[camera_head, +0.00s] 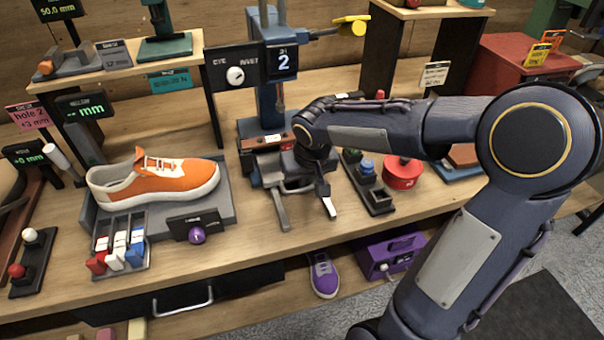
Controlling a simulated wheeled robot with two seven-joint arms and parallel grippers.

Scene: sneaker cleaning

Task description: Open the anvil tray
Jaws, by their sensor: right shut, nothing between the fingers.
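The blue press (270,100) stands in the middle of the bench. A grey metal tray-like part (268,172) sits at its base, under a reddish-brown block (265,141); I take it for the anvil tray. A grey bar (281,212) sticks out from its front like a handle. My right gripper (329,206) points down just right of this bar, shut and empty, seemingly apart from it. My right arm and wrist hide the right side of the press base. How far the tray is out cannot be told. My left gripper is not in view.
An orange sneaker (155,181) lies on a grey stand at left, behind red, white and blue switches (120,250). A block with a blue knob (366,168) and a red round container (402,173) stand right of my gripper. The bench front (260,240) is clear.

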